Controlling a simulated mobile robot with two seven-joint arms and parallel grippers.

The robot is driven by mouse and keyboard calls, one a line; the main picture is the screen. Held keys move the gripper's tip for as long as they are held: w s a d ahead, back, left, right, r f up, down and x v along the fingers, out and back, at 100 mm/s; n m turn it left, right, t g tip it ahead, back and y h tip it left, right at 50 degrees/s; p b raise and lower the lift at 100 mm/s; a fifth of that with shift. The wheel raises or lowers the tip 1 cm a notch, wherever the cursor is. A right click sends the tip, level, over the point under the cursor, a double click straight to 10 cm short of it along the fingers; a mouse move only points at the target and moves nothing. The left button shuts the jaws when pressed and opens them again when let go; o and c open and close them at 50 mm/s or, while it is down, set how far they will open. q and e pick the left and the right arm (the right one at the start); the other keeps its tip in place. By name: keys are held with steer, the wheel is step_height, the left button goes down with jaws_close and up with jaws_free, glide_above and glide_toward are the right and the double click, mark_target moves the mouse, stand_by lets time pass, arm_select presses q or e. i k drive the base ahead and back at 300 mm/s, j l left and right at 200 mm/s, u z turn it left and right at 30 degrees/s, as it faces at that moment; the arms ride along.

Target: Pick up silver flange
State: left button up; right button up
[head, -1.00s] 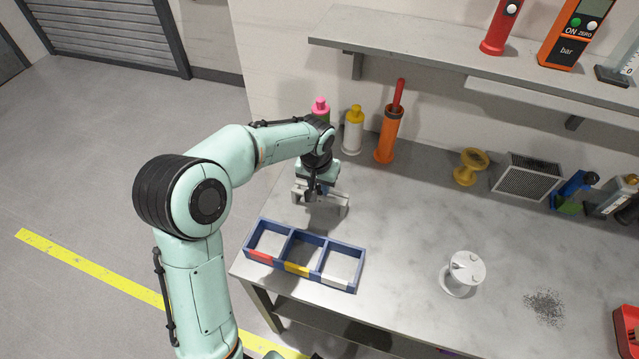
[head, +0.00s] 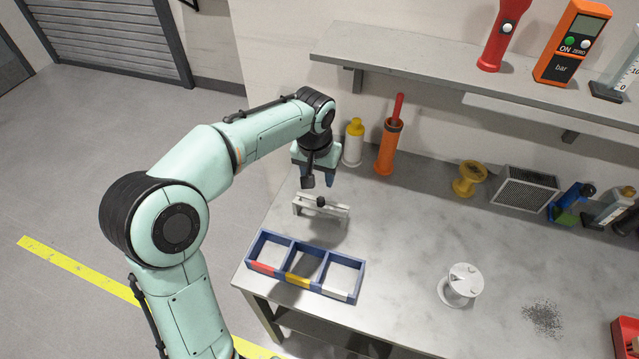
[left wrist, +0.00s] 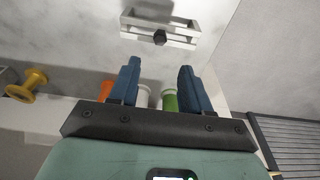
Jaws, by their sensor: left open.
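The pale silver-white piece with a round top disc and narrower stem (head: 461,284) stands on the right part of the bench in the head view; it best fits the silver flange, though I cannot be sure. It is out of the left wrist view. My left gripper (head: 318,181) is open and empty, above the back left of the bench and well left of that piece. Its two blue fingers show apart in the left wrist view (left wrist: 158,85). My right gripper is not in view.
A light bracket with a black knob (head: 334,212) stands below my left gripper, also in the left wrist view (left wrist: 180,38). A blue three-compartment tray (head: 322,256) is in front. A yellow spool (head: 469,178) and orange holder (head: 389,150) stand behind. The bench centre is clear.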

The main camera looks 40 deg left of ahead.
mark_target(469, 284)
steer(key=k, duration=1)
